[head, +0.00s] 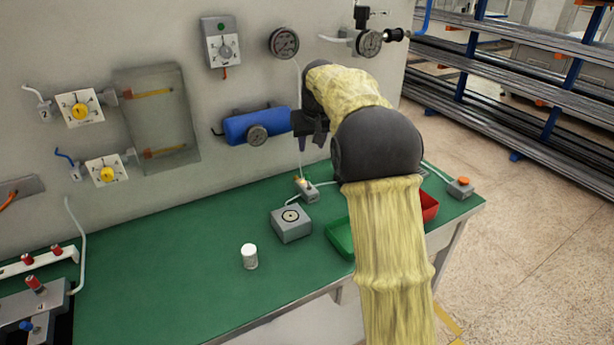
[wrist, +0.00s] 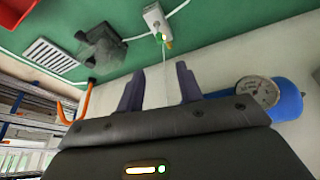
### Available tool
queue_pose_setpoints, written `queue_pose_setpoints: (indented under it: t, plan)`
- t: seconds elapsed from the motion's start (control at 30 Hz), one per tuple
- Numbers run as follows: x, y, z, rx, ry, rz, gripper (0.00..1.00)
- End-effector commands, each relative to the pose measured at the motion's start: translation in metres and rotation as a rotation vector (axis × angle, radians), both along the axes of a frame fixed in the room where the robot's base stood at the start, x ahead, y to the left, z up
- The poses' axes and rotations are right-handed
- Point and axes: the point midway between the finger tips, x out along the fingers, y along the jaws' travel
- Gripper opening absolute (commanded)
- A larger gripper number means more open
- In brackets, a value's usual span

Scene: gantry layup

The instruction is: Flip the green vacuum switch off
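A small grey switch box (head: 306,190) sits on the green table near the wall, with a bright yellowish tip. In the wrist view the box (wrist: 155,17) is at the top centre, and its small tip looks green and yellow. Which way its lever is thrown is too small to tell. My gripper (head: 311,143) is in front of the wall, above and apart from the box. In the wrist view its two purple fingers (wrist: 160,90) are spread with nothing between them. My arm hides part of the wall and table.
A blue tank (head: 248,126) with a gauge is on the wall, left of my gripper. On the green table (head: 165,270) are a grey block (head: 292,230), a white bottle (head: 250,256), a green bin (head: 339,239), a red bin (head: 429,206) and an orange-button box (head: 460,189).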

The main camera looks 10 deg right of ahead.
Motion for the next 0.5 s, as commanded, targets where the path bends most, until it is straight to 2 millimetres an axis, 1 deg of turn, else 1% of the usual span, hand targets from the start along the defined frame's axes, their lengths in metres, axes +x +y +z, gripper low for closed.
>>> queue_pose_setpoints:
  t: [0.03, 0.5]
  plan:
    - [0.002, 0.000, -0.008, 0.000, 0.004, 0.000, 0.36]
    - [0.033, 0.001, -0.083, -0.001, 0.005, 0.001, 0.36]
